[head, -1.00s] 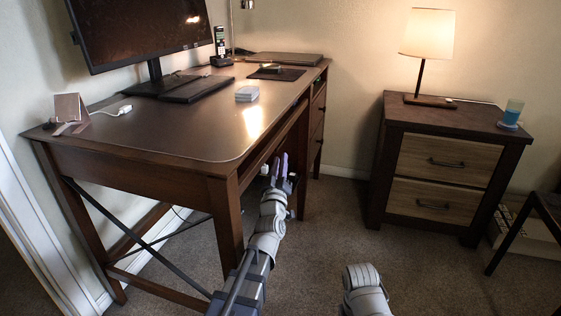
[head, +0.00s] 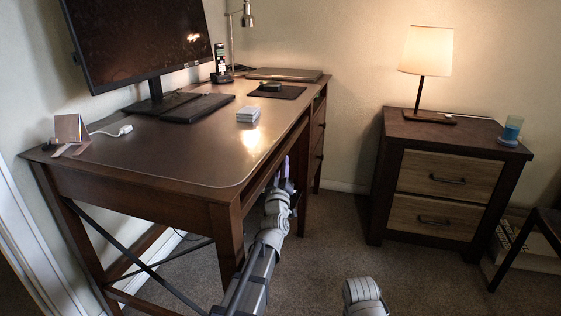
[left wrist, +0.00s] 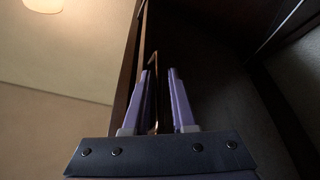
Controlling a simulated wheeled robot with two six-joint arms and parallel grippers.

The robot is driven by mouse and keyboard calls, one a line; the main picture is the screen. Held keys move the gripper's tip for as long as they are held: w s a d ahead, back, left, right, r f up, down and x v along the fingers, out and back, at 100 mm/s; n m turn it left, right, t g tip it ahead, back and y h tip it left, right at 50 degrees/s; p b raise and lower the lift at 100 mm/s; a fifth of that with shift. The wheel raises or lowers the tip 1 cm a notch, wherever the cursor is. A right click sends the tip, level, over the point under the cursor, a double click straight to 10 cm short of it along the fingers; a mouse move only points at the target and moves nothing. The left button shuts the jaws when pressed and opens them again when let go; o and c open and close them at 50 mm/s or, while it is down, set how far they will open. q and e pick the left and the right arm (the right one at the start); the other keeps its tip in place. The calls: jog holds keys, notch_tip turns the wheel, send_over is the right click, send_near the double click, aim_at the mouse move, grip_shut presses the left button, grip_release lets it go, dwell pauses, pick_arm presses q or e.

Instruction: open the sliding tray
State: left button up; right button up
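The desk (head: 150,170) has a sliding tray under its top, on the side facing me; in the head view it is mostly in shadow and behind my left arm. My left gripper (head: 284,170) is just under that edge of the desktop, partly hidden by its own wrist. In the left wrist view the two purple fingers of the left gripper (left wrist: 160,75) stand apart. A thin, brown-edged bar (left wrist: 154,62) shows between them, with a gap to the right finger. I cannot tell whether the left finger touches it. My right gripper is out of view.
A monitor (head: 140,45), white cards (head: 248,116), a laptop (head: 285,74) and a phone stand (head: 70,132) are on the desk. A nightstand (head: 450,175) with a lamp (head: 426,52) stands to the right. The carpet (head: 330,240) between them is clear.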

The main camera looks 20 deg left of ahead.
pick_arm(q)
jog(key=shift+w, duration=0.15)
grip_shut()
dwell(1.4)
